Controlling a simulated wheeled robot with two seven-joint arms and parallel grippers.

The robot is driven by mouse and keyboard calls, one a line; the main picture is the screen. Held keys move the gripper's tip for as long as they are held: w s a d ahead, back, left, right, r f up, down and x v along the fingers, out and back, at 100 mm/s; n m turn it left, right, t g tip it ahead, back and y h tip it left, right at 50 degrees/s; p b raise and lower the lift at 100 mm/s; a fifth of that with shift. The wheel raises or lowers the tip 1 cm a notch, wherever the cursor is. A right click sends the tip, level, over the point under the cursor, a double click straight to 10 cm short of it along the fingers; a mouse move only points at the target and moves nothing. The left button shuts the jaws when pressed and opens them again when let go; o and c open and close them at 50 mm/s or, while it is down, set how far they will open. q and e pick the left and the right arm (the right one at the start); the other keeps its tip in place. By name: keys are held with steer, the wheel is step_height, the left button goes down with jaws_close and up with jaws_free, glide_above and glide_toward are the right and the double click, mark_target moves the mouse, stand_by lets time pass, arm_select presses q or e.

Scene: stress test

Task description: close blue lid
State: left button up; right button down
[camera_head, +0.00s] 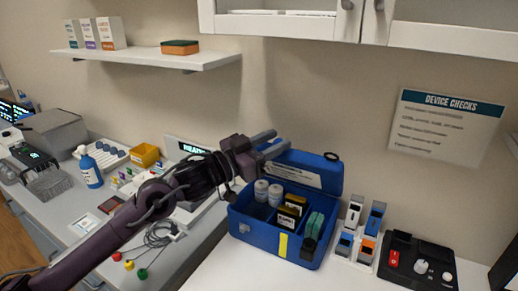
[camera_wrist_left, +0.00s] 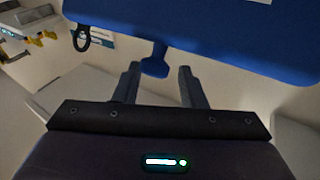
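The blue lid (camera_head: 328,177) stands raised at the back of an open blue box (camera_head: 262,236) in the head view. It fills the top of the left wrist view (camera_wrist_left: 225,38), with a blue tab (camera_wrist_left: 155,62) hanging down between the fingertips in that picture. My left gripper (camera_head: 281,140) is open and empty, at the lid's upper left edge. Its two fingers also show apart in the left wrist view (camera_wrist_left: 159,70). I cannot tell whether they touch the lid. My right gripper is not in view.
The box holds white bottles (camera_head: 268,190), dark packs (camera_head: 291,211) and a green item (camera_head: 313,226). Small holders (camera_head: 360,230) and a black control panel (camera_head: 420,262) stand to its right. A wall cabinet (camera_head: 300,22) hangs above. The counter front is clear.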

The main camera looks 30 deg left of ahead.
arm_select(q)
steer(key=shift+s+a+f, duration=0.2)
steer(key=shift+s+a, duration=0.05)
steer(key=shift+s, duration=0.2)
steer(key=r+b+v, duration=0.1)
steer(key=v, duration=0.5)
steer(key=shift+f, duration=0.35)
steer(key=shift+s+a, duration=0.1)
